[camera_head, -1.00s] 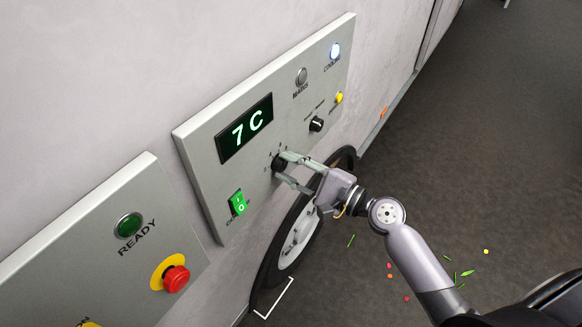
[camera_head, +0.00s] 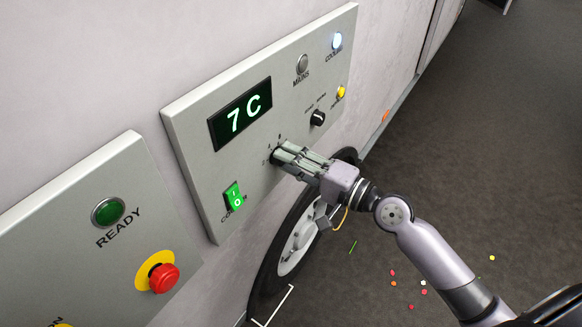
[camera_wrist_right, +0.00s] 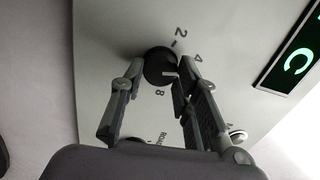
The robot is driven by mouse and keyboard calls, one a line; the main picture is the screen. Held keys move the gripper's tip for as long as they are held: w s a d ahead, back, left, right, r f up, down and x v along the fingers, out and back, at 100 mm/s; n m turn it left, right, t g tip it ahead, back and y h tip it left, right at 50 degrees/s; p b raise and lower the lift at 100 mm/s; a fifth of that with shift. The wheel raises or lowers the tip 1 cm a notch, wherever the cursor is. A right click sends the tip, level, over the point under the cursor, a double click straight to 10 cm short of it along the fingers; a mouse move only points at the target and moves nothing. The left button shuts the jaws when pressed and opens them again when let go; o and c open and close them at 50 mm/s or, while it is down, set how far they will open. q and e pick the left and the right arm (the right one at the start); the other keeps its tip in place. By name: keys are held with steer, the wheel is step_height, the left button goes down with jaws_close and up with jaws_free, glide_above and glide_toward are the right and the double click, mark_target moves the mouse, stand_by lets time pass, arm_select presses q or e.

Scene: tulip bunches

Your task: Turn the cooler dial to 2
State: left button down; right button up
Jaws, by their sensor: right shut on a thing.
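The cooler dial (camera_head: 275,156) is a small round black knob low on the grey panel, below the display, mostly hidden by my fingers in the head view. In the right wrist view the dial (camera_wrist_right: 157,64) shows dark with a white pointer mark. The mark points right, toward the right finger, not at the 2 (camera_wrist_right: 181,33); which number it meets is unclear. My right gripper (camera_head: 282,158) is shut on the dial; its fingers (camera_wrist_right: 158,80) lie on either side of it. The display (camera_head: 240,114) reads 7 C. My left gripper is not in view.
A lit green switch (camera_head: 234,197) is below left of the dial. Another black knob (camera_head: 317,118) sits to its right. A red button (camera_head: 164,278) on a yellow ring is on the neighbouring panel. A wheel (camera_head: 297,245) stands below; small coloured bits lie on the floor.

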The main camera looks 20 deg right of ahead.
steer(key=shift+n+b, duration=1.45)
steer(key=shift+n, duration=4.55)
steer(key=o, duration=1.2)
